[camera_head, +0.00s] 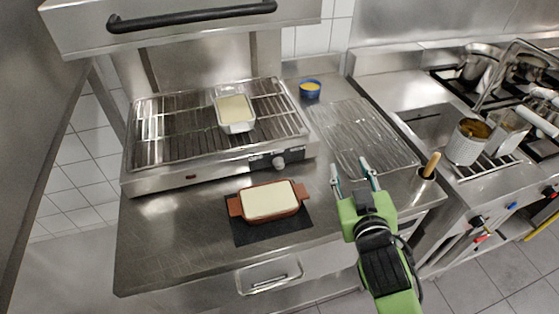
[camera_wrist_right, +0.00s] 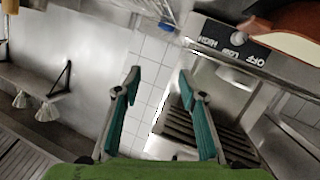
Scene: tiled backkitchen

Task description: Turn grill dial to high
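The grill (camera_head: 160,178) stands on the steel counter at the left of the head view. Its dial (camera_head: 279,162) is a small pale knob on a black label plate at the right of the front panel. In the right wrist view the label plate (camera_wrist_right: 235,42) shows upside down at upper right, reading OFF, LOW and HIGH. The dial's setting is too small to tell. My right gripper (camera_head: 354,170) is open and empty, above the counter to the right of the dial and apart from it. In the wrist view its fingers (camera_wrist_right: 158,85) are spread. My left gripper is not in view.
A brown dish (camera_head: 232,206) with pale filling sits on a black mat (camera_head: 245,236) in front of the grill. A white dish (camera_head: 237,127) lies on the grate.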

